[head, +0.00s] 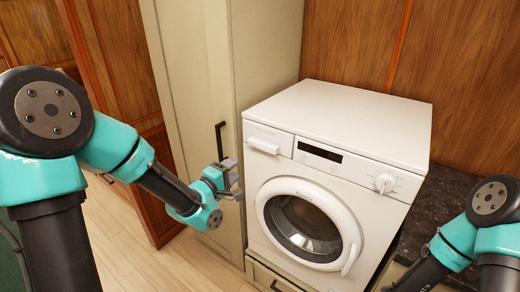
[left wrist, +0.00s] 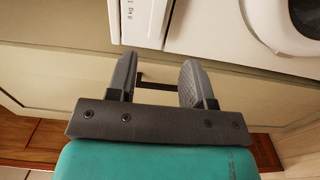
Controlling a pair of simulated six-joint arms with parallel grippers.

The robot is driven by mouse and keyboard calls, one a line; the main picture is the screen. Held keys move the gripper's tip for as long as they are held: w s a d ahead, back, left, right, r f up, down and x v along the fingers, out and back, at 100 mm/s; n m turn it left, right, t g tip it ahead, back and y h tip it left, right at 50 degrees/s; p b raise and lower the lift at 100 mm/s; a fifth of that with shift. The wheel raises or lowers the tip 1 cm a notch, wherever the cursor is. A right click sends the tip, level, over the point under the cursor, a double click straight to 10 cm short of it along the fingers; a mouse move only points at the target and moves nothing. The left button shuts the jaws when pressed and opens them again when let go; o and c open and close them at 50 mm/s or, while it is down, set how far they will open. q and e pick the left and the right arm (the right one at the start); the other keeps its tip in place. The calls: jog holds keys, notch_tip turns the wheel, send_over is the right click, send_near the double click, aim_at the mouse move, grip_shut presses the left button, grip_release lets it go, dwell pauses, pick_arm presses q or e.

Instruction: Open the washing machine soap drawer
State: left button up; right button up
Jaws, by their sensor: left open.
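The white washing machine (head: 340,125) stands against the wooden wall. Its soap drawer (head: 265,141), with a protruding handle (head: 262,147), is at the top left of its front and looks closed. My left gripper (head: 236,180) is open and empty, below and left of the drawer, apart from it, in front of the cream cabinet. In the left wrist view, the two fingers of my left gripper (left wrist: 157,80) are spread with nothing held. Beyond them is a white machine part with small lettering (left wrist: 143,22), probably the soap drawer. My right gripper is out of view; only its arm shows.
A tall cream cabinet (head: 190,75) with a dark bar handle (head: 220,141) stands left of the machine, close behind my left gripper. The round door (head: 303,228) and the dial (head: 384,183) are on the machine's front. A dark countertop (head: 455,185) lies at right.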

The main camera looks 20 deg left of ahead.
aim_at(261, 148)
pick_arm(q)
jog(key=x, duration=1.5)
jog(key=shift+w, duration=0.15)
jog(key=shift+c, duration=0.2)
jog(key=shift+f, duration=0.15)
grip_shut()
